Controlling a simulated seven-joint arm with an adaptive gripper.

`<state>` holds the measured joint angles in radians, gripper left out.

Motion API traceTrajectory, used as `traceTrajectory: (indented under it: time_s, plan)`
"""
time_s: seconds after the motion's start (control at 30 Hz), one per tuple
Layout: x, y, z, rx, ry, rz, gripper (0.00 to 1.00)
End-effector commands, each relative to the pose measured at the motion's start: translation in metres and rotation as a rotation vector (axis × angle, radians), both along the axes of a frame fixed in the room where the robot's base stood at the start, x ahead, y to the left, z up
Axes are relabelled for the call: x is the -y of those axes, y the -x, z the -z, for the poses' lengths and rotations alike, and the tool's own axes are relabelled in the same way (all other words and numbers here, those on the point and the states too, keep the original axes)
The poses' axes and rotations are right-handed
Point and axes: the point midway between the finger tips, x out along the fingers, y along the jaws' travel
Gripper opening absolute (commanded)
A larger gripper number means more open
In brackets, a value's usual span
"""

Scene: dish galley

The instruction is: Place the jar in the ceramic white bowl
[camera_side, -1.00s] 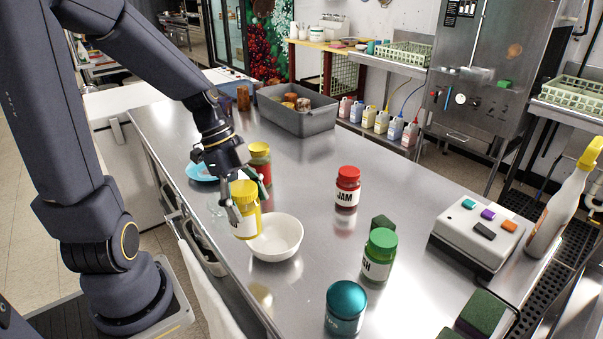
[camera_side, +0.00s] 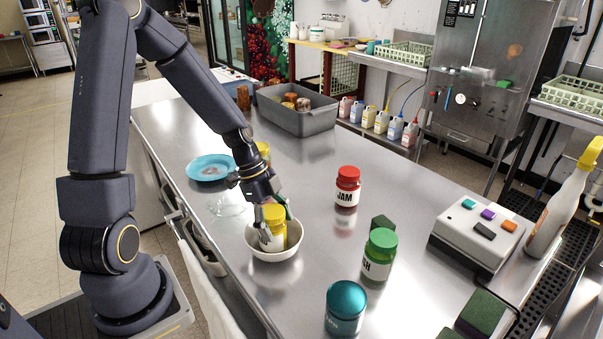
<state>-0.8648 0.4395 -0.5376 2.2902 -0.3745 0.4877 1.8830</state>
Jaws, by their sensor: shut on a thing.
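The white ceramic bowl (camera_side: 284,252) stands on the steel counter near its front edge. A yellow-lidded jar (camera_side: 274,232) with a white label is inside the bowl's rim, roughly upright. Whether its base touches the bowl's floor is hidden by the rim. My gripper (camera_side: 275,215) is shut on this jar, its fingers around the sides near the lid. Other jars stand on the counter: a red jam jar (camera_side: 347,188), a green-lidded jar (camera_side: 379,256), a teal-lidded jar (camera_side: 345,308), and a yellow-lidded jar (camera_side: 263,151) partly hidden behind my arm.
A blue plate (camera_side: 207,168) and a clear glass object (camera_side: 228,208) lie left of the bowl. A grey bin (camera_side: 297,119) stands behind. A button box (camera_side: 477,232), a spray bottle (camera_side: 560,205) and sponges (camera_side: 482,312) are at right.

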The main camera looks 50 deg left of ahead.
Motion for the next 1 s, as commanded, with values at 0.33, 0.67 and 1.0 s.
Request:
traceTrajectory:
  time_s: [0.33,0.67,1.0]
  plan:
    - [0.000,0.000,0.002,0.000,0.000,0.000,0.86]
    - [0.000,0.000,0.002,0.000,0.000,0.000,0.96]
    - [-0.013,0.003,-0.030,0.007,-0.006,-0.003,0.96]
